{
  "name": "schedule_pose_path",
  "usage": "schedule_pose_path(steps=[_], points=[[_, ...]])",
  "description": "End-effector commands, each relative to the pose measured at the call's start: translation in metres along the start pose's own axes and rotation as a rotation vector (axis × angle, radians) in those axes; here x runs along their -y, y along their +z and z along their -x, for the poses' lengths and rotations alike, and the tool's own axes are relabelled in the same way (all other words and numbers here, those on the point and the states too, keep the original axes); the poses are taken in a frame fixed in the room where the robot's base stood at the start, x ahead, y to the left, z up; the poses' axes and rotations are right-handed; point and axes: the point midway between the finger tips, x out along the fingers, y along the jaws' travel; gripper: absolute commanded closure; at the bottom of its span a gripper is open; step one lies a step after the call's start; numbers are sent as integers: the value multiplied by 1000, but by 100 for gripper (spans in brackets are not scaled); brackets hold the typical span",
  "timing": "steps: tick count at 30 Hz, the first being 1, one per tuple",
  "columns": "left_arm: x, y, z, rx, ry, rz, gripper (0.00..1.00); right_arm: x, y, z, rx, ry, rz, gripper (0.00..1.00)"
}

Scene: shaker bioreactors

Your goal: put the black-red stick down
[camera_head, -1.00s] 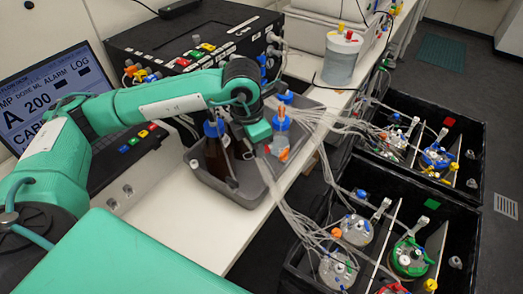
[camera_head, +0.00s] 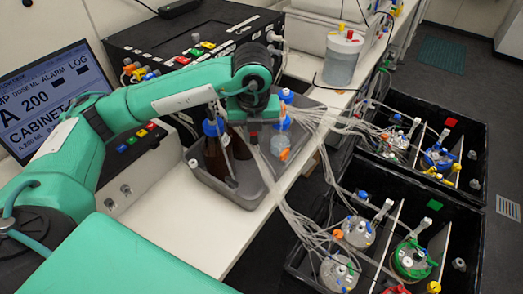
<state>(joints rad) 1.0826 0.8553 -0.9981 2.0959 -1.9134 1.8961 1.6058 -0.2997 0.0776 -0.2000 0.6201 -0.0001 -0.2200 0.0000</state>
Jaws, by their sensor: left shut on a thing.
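My left gripper (camera_head: 253,122) comes in from the left and points down over the grey tray (camera_head: 237,197) on the white bench. It is shut on the black-red stick (camera_head: 253,134), of which only a short dark part shows below the fingers. The rest of the stick is hidden or too small to make out. The stick is close to the bottles in the tray, and I cannot tell whether it touches anything. My right gripper is not in view.
Brown bottles with blue caps (camera_head: 213,150) and a clear bottle (camera_head: 281,140) stand in the tray. Thin tubes (camera_head: 300,222) run to black boxes (camera_head: 420,110) of vessels at right. A laptop-like screen (camera_head: 50,100) stands left. Bare bench lies in front of the tray.

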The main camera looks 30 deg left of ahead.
Motion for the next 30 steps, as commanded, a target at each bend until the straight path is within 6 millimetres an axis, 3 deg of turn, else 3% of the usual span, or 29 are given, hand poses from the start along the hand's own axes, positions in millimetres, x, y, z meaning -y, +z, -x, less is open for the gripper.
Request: schedule_pose_path(steps=[9,18,23,30], points=[[-2,6,5,-1,51,347,100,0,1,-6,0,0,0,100],[-3,7,5,-2,74,493,100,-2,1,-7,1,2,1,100],[-3,4,-11,-5,77,499,100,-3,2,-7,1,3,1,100],[-3,-2,-49,-6,77,498,100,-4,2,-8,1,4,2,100]])
